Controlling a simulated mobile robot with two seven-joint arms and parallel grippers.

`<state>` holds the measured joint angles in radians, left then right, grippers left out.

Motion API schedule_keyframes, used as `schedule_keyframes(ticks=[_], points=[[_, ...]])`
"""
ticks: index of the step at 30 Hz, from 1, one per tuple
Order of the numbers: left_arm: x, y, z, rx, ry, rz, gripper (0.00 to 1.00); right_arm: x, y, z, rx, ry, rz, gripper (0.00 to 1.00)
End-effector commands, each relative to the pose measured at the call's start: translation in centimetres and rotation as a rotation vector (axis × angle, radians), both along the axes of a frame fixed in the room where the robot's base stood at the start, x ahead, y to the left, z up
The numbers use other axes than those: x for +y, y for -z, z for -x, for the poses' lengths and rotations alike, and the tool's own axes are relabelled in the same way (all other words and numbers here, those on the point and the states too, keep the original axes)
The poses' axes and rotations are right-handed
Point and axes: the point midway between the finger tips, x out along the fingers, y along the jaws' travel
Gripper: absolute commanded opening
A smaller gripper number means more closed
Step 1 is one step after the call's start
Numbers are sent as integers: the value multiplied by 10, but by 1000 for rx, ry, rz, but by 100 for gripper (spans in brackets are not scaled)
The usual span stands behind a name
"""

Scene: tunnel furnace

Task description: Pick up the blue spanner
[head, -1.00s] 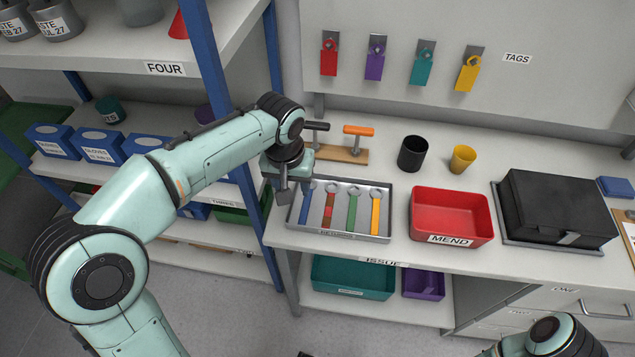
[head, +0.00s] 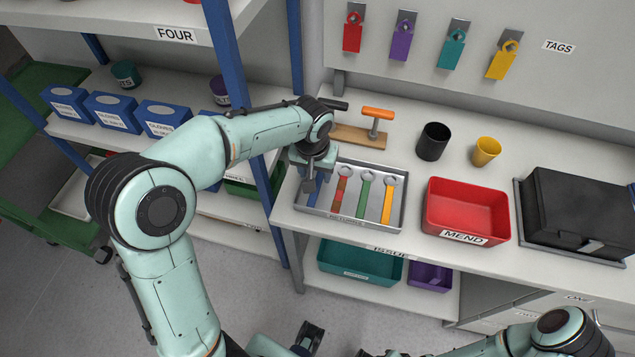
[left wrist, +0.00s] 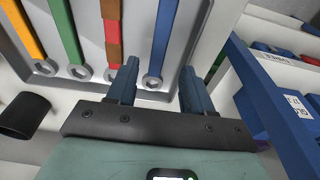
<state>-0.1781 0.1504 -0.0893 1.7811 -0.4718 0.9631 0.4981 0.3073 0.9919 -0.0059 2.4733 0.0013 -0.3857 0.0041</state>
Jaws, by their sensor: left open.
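The blue spanner (head: 314,197) lies at the left end of a grey metal tray (head: 352,220) on the bench. Its upper part is hidden behind my left gripper (head: 311,184) in the head view. In the left wrist view the blue spanner (left wrist: 162,42) runs between the two spread fingers of my left gripper (left wrist: 159,70), its ring end near the tray's edge. The fingers are open, with a gap on both sides of the spanner; I cannot tell their exact height above it. A dark part at the bottom of the head view may belong to my right gripper; its jaws are unclear.
Red-brown (head: 341,190), green (head: 364,197) and yellow (head: 388,203) spanners lie beside it in the tray. A red MEND bin (head: 467,212), black cup (head: 433,142) and yellow cup (head: 486,152) stand to the right. A blue shelf post (head: 266,172) is close on the left.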

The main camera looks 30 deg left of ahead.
Motion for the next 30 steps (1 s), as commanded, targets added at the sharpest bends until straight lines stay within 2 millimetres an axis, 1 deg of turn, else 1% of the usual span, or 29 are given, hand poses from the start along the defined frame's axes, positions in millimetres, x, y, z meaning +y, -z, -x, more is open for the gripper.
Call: schedule_keyframes(ticks=[1, 3, 7, 10, 25, 26, 27, 30], points=[[-2, 11, 0, 7, 1, 0, 51, 0, 1, 0, 0, 0, 0, 43], [-3, 21, -2, 5, -1, -1, 51, 0, 1, 0, 0, 0, 0, 43], [-2, 34, -4, 3, -1, 0, 51, 0, 2, 1, 0, 0, 0, 43], [-2, 37, -5, 2, -1, 0, 51, 0, 2, 1, 0, 0, 0, 43], [-2, 39, -5, 2, -1, 1, 51, 0, 4, 2, 1, 0, 1, 43], [-2, 39, -5, 2, -1, 1, 41, 0, 4, 1, 1, 0, 1, 43], [-2, 39, -5, 2, -1, 1, 28, 0, 4, 1, 1, 0, 0, 43], [-2, 39, -5, 2, 0, 0, 0, 0, 4, 1, 1, 0, 0, 43]])
